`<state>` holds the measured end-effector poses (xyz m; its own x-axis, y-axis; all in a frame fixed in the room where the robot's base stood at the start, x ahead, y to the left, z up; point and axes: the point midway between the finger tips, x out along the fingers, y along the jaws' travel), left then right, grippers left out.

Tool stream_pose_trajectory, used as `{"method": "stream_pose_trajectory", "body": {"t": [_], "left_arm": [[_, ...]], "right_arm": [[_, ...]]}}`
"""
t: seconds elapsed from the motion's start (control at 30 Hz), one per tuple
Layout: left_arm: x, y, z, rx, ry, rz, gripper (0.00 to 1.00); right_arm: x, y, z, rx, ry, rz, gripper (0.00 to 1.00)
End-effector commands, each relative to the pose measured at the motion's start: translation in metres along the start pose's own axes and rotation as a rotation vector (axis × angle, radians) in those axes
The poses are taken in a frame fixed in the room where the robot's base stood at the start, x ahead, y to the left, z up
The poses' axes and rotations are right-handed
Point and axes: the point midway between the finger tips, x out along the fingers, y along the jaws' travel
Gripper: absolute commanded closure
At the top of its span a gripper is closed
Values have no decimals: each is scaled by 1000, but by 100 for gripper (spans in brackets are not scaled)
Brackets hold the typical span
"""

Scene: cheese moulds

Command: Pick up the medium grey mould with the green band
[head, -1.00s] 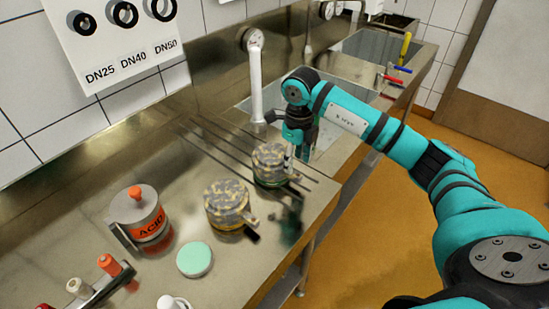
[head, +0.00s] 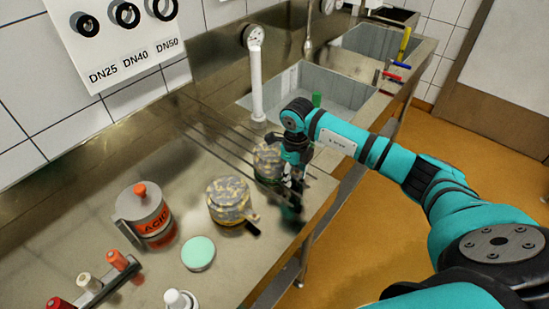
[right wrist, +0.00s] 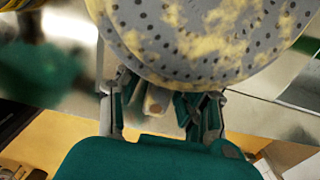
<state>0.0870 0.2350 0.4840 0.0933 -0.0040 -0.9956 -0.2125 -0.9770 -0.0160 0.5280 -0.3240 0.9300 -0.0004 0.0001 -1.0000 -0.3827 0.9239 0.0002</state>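The grey mould with the green band (head: 266,158) stands on the steel bench in the head view, with mottled yellow patches on its top. My right arm and gripper partly cover it, and its band is mostly hidden now. My right gripper (head: 293,178) is low at the mould's right side. In the right wrist view the perforated mould (right wrist: 195,35) fills the top. The fingers of my right gripper (right wrist: 160,105) stand apart below its rim, with a small pale tab between them. I cannot see contact. My left gripper is not in view.
A similar mould with a yellow band (head: 230,200) stands close to the left. An ACID container (head: 147,215), a mint-green disc (head: 198,253) and a rack of stoppers (head: 100,285) lie further left. A white standpipe (head: 256,85) and sink (head: 335,88) are behind.

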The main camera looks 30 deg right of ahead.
Motion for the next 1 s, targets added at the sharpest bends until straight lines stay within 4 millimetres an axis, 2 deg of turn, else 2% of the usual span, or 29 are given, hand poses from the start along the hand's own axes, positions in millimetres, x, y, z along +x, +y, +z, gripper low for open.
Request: {"method": "stream_pose_trajectory", "body": {"t": [0.03, 0.27, 1.0], "left_arm": [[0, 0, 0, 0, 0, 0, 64], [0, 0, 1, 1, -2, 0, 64], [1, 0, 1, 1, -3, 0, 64]], "right_arm": [[0, 0, 0, 0, 0, 0, 72], [0, 0, 0, 0, 0, 0, 100], [-2, 0, 1, 0, -2, 0, 100]]}}
